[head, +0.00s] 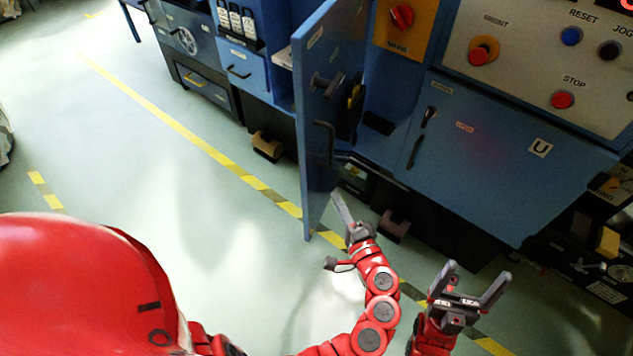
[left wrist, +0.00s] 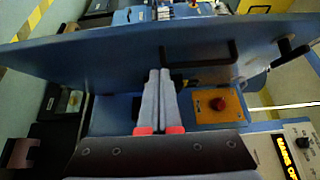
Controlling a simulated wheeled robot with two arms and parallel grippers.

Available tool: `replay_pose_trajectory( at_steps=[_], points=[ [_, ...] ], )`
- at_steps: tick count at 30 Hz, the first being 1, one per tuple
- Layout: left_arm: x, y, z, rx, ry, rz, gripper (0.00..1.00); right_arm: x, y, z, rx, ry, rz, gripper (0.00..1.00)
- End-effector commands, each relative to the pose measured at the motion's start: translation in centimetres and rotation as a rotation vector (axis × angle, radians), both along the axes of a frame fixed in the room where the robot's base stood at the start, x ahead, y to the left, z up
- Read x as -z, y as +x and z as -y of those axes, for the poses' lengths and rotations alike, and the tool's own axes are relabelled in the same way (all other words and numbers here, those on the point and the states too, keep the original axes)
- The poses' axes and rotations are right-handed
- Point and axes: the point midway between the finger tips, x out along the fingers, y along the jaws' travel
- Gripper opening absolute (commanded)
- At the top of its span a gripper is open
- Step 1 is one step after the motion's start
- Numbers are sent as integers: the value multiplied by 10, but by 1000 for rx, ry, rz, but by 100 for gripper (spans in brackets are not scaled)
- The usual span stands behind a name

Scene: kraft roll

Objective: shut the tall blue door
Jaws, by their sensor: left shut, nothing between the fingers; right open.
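The tall blue door (head: 318,120) stands open, jutting out from the blue cabinet, with a dark handle (head: 324,142) on the face I see. In the left wrist view the door (left wrist: 110,58) spans the upper part as a broad blue panel, and its dark handle (left wrist: 205,58) shows there too. My left gripper (head: 340,205) is shut and empty, close to the door's lower part; its fingertips (left wrist: 159,72) overlap the panel in the wrist view. I cannot tell whether they touch it. My right gripper (head: 470,287) is open and empty, lower right, apart from the door.
A lower blue cabinet door (head: 490,160) is closed to the right, under a control panel (head: 535,50) with buttons. A red rotary switch (head: 401,16) sits on an orange plate beside the tall door. Open floor (head: 150,170) with yellow-black tape lies to the left.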

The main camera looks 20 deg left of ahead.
Motion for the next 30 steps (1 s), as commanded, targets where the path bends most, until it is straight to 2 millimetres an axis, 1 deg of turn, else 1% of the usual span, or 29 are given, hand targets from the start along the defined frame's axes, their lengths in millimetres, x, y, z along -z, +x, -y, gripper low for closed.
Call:
replay_pose_trajectory(
  at_steps=[1,6,9,12,18,30],
  points=[
    [-1,9,-9,-8,0,0,0,-2,0,0,0,0,0,87],
    [-1,36,-31,-4,-1,-2,0,-6,0,0,0,0,0,87],
    [0,36,-48,-4,0,-4,0,-9,0,0,0,0,0,87],
    [0,37,-59,-1,0,-3,0,-11,0,0,0,0,0,87],
    [0,38,-69,1,-1,-2,0,-12,0,0,0,0,0,87],
    [0,38,-70,5,-1,-1,0,-12,0,0,0,0,0,87]
  ],
)
